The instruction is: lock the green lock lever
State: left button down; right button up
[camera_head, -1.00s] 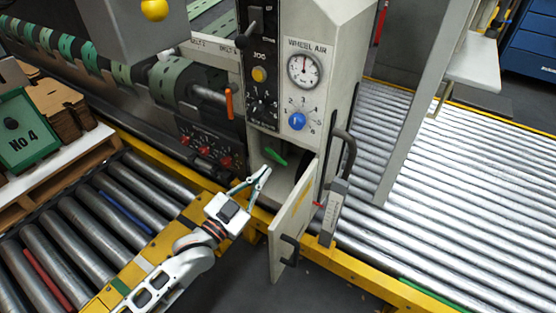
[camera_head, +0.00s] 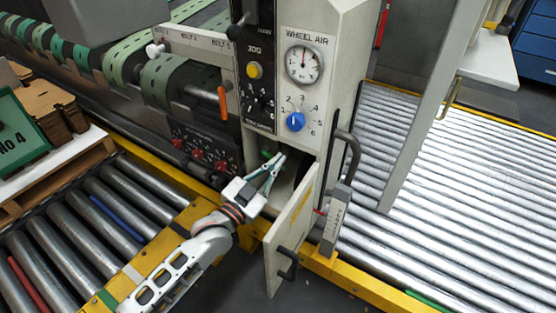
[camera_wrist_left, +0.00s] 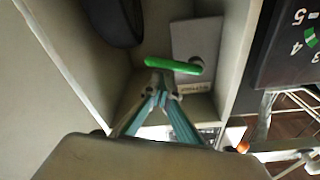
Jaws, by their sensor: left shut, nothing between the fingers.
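The green lock lever (camera_wrist_left: 174,65) is inside the open cabinet compartment. In the left wrist view it lies nearly level across the picture, just beyond my fingertips, on a grey plate (camera_wrist_left: 197,45) with a small label. In the head view only a bit of the green lever (camera_head: 268,155) shows behind the fingers. My left gripper (camera_head: 279,158) reaches into the compartment opening from the front left. In the left wrist view the left gripper (camera_wrist_left: 163,84) is shut and empty, its tips at or very near the lever; I cannot tell whether they touch. My right gripper is not in view.
The open cabinet door (camera_head: 291,235) stands just right of my left gripper. A gauge (camera_head: 303,63) and a blue knob (camera_head: 296,121) sit above the compartment. A yellow rail (camera_head: 345,276) and rollers (camera_head: 455,190) lie to the right. A dark rounded part (camera_wrist_left: 112,22) is inside the compartment.

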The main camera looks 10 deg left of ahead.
pick_arm(q)
jog(key=shift+a+f, duration=0.15)
jog(key=shift+f, duration=0.1)
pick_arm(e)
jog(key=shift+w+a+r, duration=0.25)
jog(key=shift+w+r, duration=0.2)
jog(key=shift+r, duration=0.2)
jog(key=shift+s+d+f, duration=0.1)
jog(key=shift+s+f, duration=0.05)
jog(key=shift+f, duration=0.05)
